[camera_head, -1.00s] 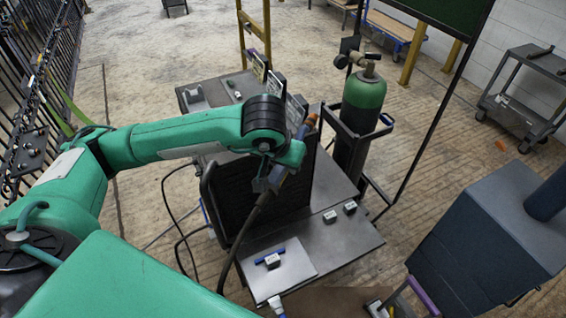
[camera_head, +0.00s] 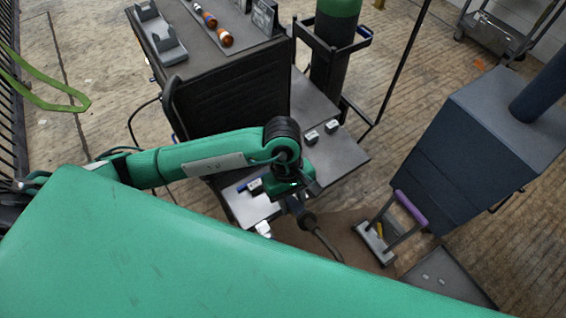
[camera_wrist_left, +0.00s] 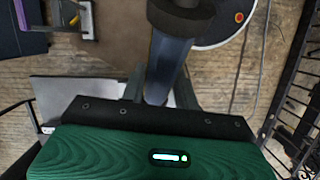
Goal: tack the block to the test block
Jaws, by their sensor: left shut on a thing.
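My left gripper (camera_head: 304,198) is shut on a dark welding torch (camera_head: 307,220), whose cable trails down to the right. In the left wrist view, the torch (camera_wrist_left: 168,62) stands between the fingers. A blue bar (camera_head: 242,187) and a small block (camera_head: 255,184) sit on a light plate (camera_head: 255,208), left of the gripper and partly hidden by it. Two more small blocks, one here (camera_head: 312,137) and one here (camera_head: 332,126), stand on the dark bench top behind. I cannot tell which is the test block. My right gripper is not in view.
A black machine (camera_head: 235,90) stands at the back of the bench. A green-topped gas cylinder (camera_head: 336,35) stands behind. A white clamp (camera_head: 263,228) is at the plate's front edge. A dark blue cabinet (camera_head: 480,140) and a purple-handled frame (camera_head: 410,206) stand at right.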

